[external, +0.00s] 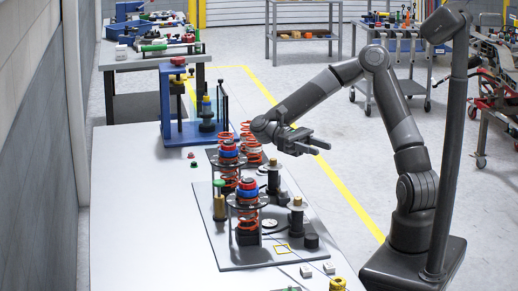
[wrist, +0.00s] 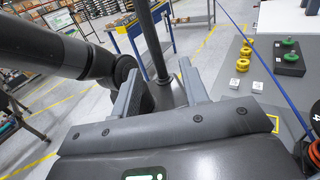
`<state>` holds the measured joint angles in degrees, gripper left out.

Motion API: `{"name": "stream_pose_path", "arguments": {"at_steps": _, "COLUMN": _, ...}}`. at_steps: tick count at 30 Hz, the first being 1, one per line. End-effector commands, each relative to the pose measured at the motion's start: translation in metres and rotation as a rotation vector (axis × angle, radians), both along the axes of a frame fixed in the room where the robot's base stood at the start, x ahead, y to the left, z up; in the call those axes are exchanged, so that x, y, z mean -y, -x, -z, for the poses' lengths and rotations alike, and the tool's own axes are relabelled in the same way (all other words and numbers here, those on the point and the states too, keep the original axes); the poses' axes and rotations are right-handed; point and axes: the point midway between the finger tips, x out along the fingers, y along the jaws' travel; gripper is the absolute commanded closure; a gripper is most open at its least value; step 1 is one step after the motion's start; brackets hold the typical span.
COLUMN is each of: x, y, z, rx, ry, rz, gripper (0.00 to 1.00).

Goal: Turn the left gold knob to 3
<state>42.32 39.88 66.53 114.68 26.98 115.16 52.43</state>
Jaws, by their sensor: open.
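My gripper (external: 318,147) is open and empty, held in the air above the right side of the table fixture. In the wrist view its two fingers (wrist: 160,80) are spread, with nothing between them. A gold piece (external: 337,284) also shows at the bottom edge of the external view. A gold cylinder with a green top (external: 219,206) stands at the fixture's left. I cannot tell which is the left gold knob, and no number 3 is readable.
The grey fixture plate (external: 232,250) carries red springs (external: 248,222) with blue and red caps and black posts (external: 296,216). A black block with green knobs (wrist: 290,60) and small white blocks (wrist: 258,87) lie nearby. The table's left side (external: 140,210) is mostly clear.

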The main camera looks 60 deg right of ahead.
Motion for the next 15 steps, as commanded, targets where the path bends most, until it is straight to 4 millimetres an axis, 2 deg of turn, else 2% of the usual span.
{"name": "stream_pose_path", "arguments": {"at_steps": 10, "x": -0.001, "y": 0.0, "z": 0.002, "rx": -0.003, "ry": -0.004, "rz": 0.019, "gripper": 0.59}}
{"name": "stream_pose_path", "arguments": {"at_steps": 15, "x": -0.01, "y": -0.003, "z": 0.028, "rx": -0.025, "ry": -0.04, "rz": 0.241, "gripper": 0.59}}
